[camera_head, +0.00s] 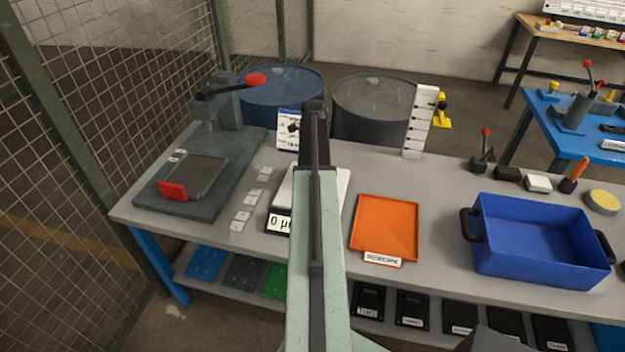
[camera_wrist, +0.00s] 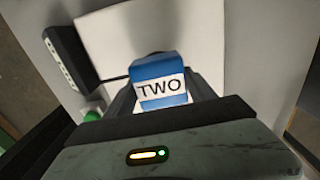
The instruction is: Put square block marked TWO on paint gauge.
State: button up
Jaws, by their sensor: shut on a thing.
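The square block (camera_wrist: 160,70) is blue with a white label reading TWO. In the wrist view my gripper (camera_wrist: 163,92) is shut on it, with a dark finger on each side. The paint gauge shows in the head view as a white plate (camera_head: 342,190) with a display reading "0 µ" (camera_head: 279,222), partly hidden by my arm. In the wrist view a pale plate (camera_wrist: 190,42) lies behind the block, with the dark display unit (camera_wrist: 70,57) at left. I cannot tell whether the block touches the plate. In the head view my arm hides the block.
An orange tray marked REWORK (camera_head: 385,226) lies right of the gauge, then a blue bin (camera_head: 530,235). Several white tags (camera_head: 249,200) and a lever press (camera_head: 225,110) are at left. A white stepped stand (camera_head: 420,122) is at the back edge.

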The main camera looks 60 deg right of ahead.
notch_tip(320, 180, down, 4)
jog(key=b, duration=0.2)
jog(key=shift+s+b, duration=0.1)
jog(key=shift+b, duration=0.2)
jog(key=shift+r, duration=0.3)
jog(key=shift+f, duration=0.15)
jog(key=o, duration=1.8)
jog(key=shift+o, duration=0.2)
notch_tip(320, 180, up, 13)
jog(key=p, duration=1.2)
jog(key=shift+f+p, duration=0.2)
jog(key=shift+p, duration=0.15)
jog(key=shift+f, duration=0.1)
